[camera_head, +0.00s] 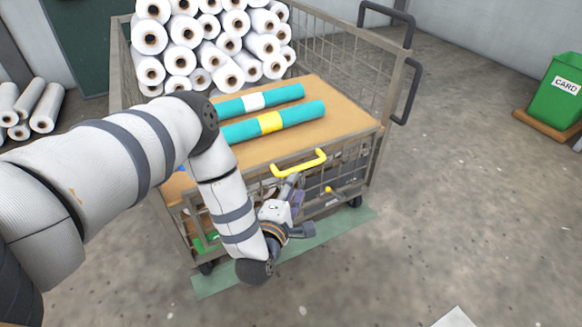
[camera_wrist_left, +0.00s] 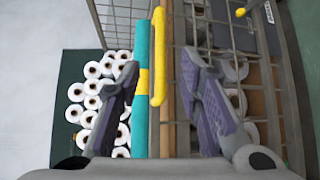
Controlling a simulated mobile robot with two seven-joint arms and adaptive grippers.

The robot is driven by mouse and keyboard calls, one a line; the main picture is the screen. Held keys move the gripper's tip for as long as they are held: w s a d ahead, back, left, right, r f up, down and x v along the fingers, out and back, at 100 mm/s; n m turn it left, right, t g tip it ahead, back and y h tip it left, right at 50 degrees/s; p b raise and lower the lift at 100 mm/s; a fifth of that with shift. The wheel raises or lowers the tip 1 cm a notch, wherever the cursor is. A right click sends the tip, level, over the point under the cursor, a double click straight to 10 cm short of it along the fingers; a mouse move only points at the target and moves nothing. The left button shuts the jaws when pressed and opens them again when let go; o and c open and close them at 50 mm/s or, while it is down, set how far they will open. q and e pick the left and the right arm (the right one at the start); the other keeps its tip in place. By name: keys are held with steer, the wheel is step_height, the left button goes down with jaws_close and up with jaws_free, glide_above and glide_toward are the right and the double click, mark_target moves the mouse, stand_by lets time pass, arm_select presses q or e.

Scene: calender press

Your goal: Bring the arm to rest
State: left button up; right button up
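My left arm (camera_head: 95,165) comes in from the left, bends over the cart and reaches down along its front side. My left gripper (camera_head: 292,183) is at the cart's front, just below the yellow handle (camera_head: 299,163). In the left wrist view the left gripper (camera_wrist_left: 160,75) has its two fingers spread wide, with nothing clamped between them. The yellow handle (camera_wrist_left: 158,58) shows in the gap between the fingers, nearer the left one. I cannot tell how far the handle is from the fingertips. My right gripper is not in view.
The wire cart (camera_head: 352,130) has a brown board top (camera_head: 320,90). On it lie two teal rolls, one with a yellow band (camera_head: 240,131), one with a white band (camera_head: 230,108), before stacked white rolls (camera_head: 185,60). A green bin (camera_head: 556,92) stands far right. The floor at right is open.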

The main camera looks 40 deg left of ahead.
arm_select(q)
steer(key=shift+v, duration=1.05)
